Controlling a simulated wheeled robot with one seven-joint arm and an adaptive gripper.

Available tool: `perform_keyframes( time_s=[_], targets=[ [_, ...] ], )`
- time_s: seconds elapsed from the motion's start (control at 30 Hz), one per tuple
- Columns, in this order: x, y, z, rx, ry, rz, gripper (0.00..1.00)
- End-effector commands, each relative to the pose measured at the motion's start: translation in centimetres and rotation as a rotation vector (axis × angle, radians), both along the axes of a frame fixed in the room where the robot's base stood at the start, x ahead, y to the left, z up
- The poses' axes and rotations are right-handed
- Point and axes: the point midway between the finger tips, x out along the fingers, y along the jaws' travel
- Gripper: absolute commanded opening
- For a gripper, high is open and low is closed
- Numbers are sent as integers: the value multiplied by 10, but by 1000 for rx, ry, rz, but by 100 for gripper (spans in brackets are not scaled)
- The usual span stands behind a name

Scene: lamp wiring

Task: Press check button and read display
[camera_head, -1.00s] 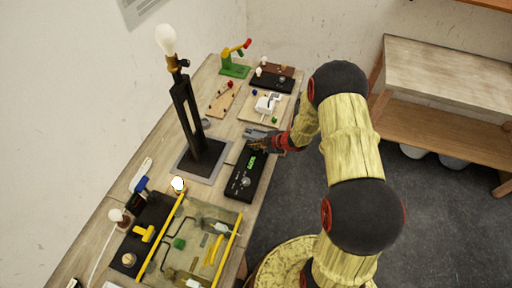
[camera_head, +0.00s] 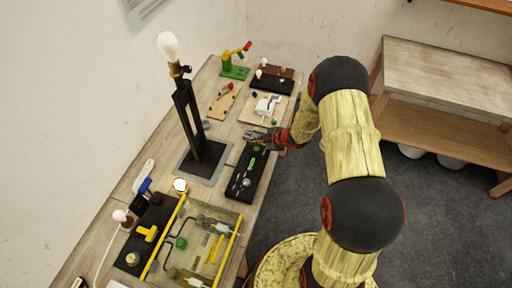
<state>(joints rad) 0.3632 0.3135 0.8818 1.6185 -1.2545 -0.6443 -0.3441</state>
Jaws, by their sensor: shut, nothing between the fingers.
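A long black tester box (camera_head: 243,187) lies on the bench, right of the lamp stand. It has a round grey part on its near half and a small green strip, likely the display (camera_head: 253,163), on its far half; I cannot read any digits on it. A small green button (camera_head: 257,149) shows at its far end. My gripper (camera_head: 252,134) is shut and empty, just beyond that end of the box. I cannot tell whether it touches the box.
A lamp with a bulb (camera_head: 168,45) on a black stand rises left of the box. A framed wiring board (camera_head: 238,222) lies nearer. Small boards and a green-and-red stand (camera_head: 235,69) fill the far bench.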

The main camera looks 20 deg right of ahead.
Motion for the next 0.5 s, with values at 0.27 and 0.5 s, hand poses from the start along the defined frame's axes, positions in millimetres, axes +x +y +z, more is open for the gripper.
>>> perform_keyframes(
  time_s=[0.27,0.5],
  targets=[
    [0,0,28,0,0,0,0],
    [0,0,29,0,0,0,0]
  ],
)
